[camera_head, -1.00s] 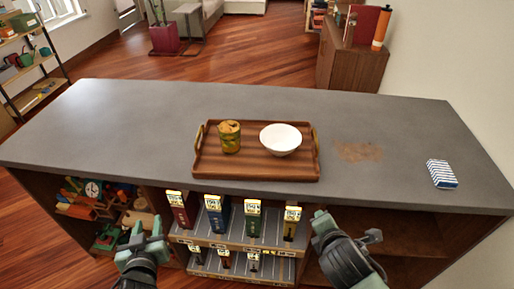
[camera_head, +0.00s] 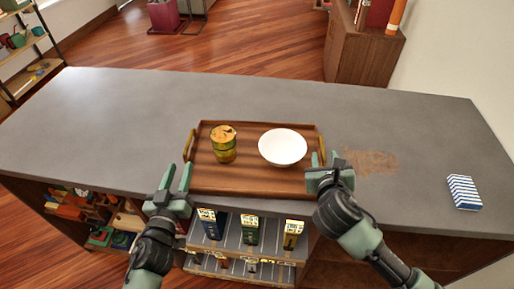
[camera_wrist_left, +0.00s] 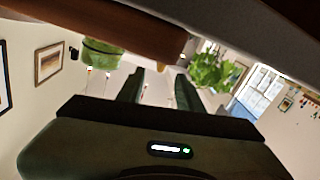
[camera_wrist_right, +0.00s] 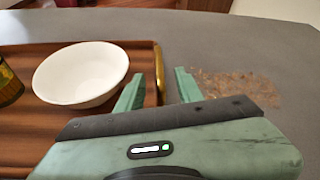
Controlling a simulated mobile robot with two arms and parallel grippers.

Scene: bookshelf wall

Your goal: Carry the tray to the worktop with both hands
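The wooden tray (camera_head: 245,180) lies flat on the grey worktop (camera_head: 110,120), with a brass handle at each end. A yellow-green canister (camera_head: 223,150) and a white bowl (camera_head: 283,147) stand on it. My left gripper (camera_head: 178,178) is open and empty, just off the tray's near left corner, short of the left handle (camera_head: 189,145). My right gripper (camera_head: 325,160) is open at the tray's right end. In the right wrist view, the right handle (camera_wrist_right: 159,72) shows between and beyond its fingertips (camera_wrist_right: 158,82); contact cannot be told. The left wrist view shows its fingers (camera_wrist_left: 160,78) apart.
A blue-and-white striped box (camera_head: 464,192) lies at the right of the worktop, and a brown stain (camera_head: 370,162) marks it beside the tray. The left of the worktop is clear. Shelves with boxes (camera_head: 250,230) sit below the front edge.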

